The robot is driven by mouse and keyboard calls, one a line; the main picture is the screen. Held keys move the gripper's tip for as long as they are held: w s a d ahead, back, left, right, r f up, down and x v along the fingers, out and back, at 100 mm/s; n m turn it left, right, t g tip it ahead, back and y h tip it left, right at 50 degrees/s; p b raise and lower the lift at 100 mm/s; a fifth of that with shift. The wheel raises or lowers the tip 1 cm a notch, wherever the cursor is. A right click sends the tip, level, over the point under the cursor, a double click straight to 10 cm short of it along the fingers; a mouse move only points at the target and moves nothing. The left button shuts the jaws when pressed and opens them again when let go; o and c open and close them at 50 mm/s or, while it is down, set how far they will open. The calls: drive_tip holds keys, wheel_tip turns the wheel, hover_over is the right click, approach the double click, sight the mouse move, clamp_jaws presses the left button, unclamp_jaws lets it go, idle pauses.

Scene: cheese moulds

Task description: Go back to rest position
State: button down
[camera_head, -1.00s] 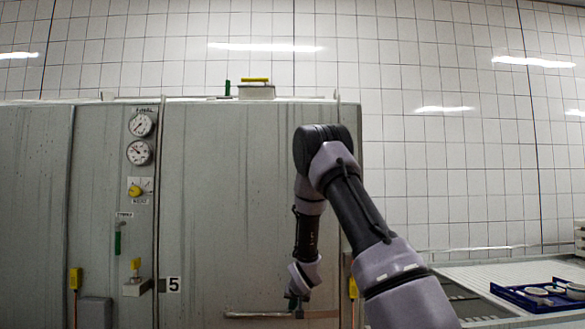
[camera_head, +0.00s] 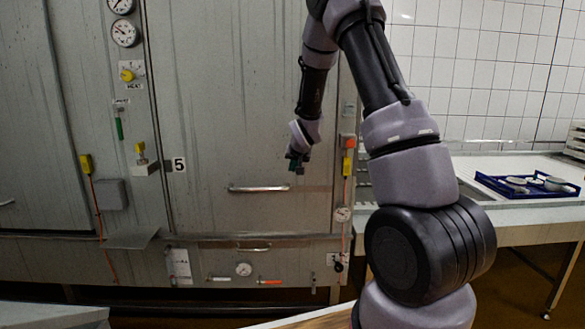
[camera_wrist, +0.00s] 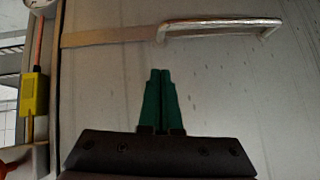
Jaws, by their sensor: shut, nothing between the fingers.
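The fingers look apart from the handle.
A blue tray (camera_head: 490,184) with several white moulds sits on the counter (camera_head: 515,210) at right. A wooden surface (camera_head: 325,318) is at the bottom edge.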

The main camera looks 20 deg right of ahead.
drive_tip(key=s+a+r+m+g+y, duration=0.1)
drive_tip(key=s+r, duration=1.8)
drive_tip(key=s, duration=0.2)
drive_tip(key=s+a+r, duration=0.1)
drive_tip(key=s+r, duration=0.1)
drive_tip(key=s, duration=0.7)
drive_tip(key=s+a+r+g+y, duration=0.1)
drive_tip(key=s+a+r, duration=0.1)
drive_tip(key=s, duration=0.7)
drive_tip(key=shift+s+a+n+y, duration=0.2)
drive_tip(key=shift+a+n+y, duration=0.1)
